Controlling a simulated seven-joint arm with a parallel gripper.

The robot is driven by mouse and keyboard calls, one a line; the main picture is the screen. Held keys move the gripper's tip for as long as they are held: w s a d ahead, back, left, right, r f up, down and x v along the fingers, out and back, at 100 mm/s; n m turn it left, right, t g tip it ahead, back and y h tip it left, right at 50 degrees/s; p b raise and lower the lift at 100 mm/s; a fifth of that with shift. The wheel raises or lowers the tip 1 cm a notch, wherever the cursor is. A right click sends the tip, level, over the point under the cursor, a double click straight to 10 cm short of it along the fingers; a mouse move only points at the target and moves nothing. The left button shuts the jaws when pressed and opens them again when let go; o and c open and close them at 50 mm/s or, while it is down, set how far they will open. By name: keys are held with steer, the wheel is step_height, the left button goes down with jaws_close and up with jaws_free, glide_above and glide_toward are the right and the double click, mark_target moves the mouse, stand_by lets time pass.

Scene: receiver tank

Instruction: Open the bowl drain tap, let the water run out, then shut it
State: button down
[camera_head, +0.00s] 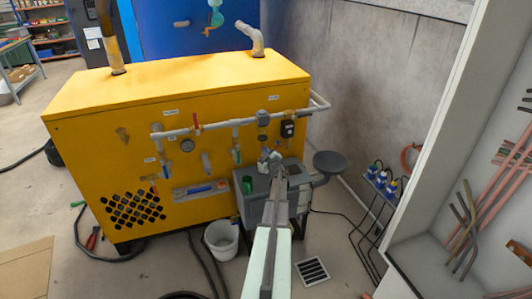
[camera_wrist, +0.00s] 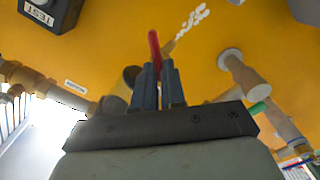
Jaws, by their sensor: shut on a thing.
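My gripper (camera_wrist: 158,75) has its two dark fingers close together around a slim red lever (camera_wrist: 154,45), whose end sticks out beyond the fingertips. The lever looks like a tap handle, and its tap body is mostly hidden by the fingers. In the head view my gripper (camera_head: 273,160) is in front of the yellow cabinet, below the pipe, and my arm hides the lever there. A dark rounded fitting (camera_wrist: 131,76) is just left of the fingers in the wrist view. I cannot tell whether water is running.
The yellow cabinet (camera_head: 90,130) carries a grey pipe (camera_head: 220,126) with another red lever (camera_head: 196,122). A grey box (camera_head: 250,197) stands below my gripper. A white bucket (camera_head: 222,238) is on the floor. A floor drain grate (camera_head: 312,271) lies to the right.

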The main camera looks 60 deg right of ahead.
steer(key=shift+n, duration=4)
steer(key=c, duration=1.2)
jaws_free()
steer(key=shift+s+a, duration=0.1)
steer(key=shift+a, duration=0.05)
steer(key=v, duration=1.3)
steer(key=shift+s+a, duration=0.15)
steer(key=shift+a, duration=0.05)
